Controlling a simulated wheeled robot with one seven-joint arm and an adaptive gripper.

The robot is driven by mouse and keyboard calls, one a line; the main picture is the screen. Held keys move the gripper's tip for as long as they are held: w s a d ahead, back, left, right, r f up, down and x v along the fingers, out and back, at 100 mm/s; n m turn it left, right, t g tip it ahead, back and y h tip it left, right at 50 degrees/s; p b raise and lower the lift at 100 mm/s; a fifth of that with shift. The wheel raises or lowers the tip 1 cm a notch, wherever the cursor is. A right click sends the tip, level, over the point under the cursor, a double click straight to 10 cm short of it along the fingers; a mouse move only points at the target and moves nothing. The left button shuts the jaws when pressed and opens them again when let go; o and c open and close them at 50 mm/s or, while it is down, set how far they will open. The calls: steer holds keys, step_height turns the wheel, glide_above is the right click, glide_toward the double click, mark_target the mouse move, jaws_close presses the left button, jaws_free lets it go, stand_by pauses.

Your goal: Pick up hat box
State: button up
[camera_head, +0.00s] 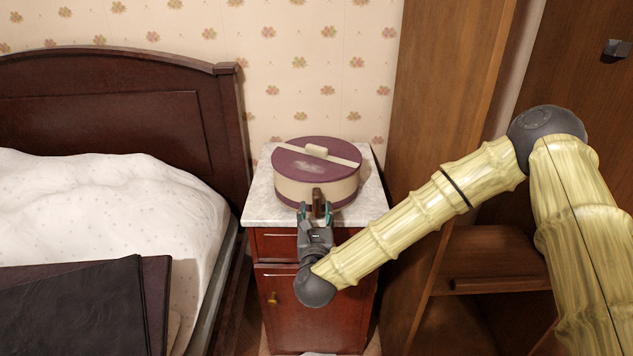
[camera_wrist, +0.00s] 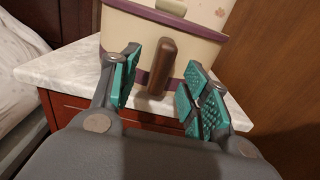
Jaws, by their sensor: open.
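The hat box (camera_head: 317,176) is round, with a purple lid, a cream strap across it, and a cream side with a purple lower band. It stands upright on the marble top of a nightstand. In the wrist view its cream front (camera_wrist: 135,32) fills the upper middle, its top cut off. My gripper (camera_head: 315,212) is open in front of the box, fingers pointing at it. A brown upright piece (camera_wrist: 161,68) stands between the finger pads at the box's front; I cannot tell whether it is a handle of the box or a separate object. The fingers appear to grip nothing.
The nightstand's marble top (camera_head: 258,206) has bare room on both sides of the box. A bed with white bedding (camera_head: 110,205) and a dark folded cloth (camera_head: 80,305) is at left. A tall wooden wardrobe (camera_head: 440,90) stands close at right. A patterned wall is behind.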

mark_target(316, 206)
steer(key=shift+w+d+f+p, duration=0.1)
steer(key=shift+w+p, duration=0.35)
steer(key=shift+w, duration=1)
steer(key=shift+w+d+p, duration=0.1)
steer(key=shift+w+p, duration=0.35)
steer(key=shift+w, duration=1)
steer(key=shift+a, duration=0.1)
jaws_close()
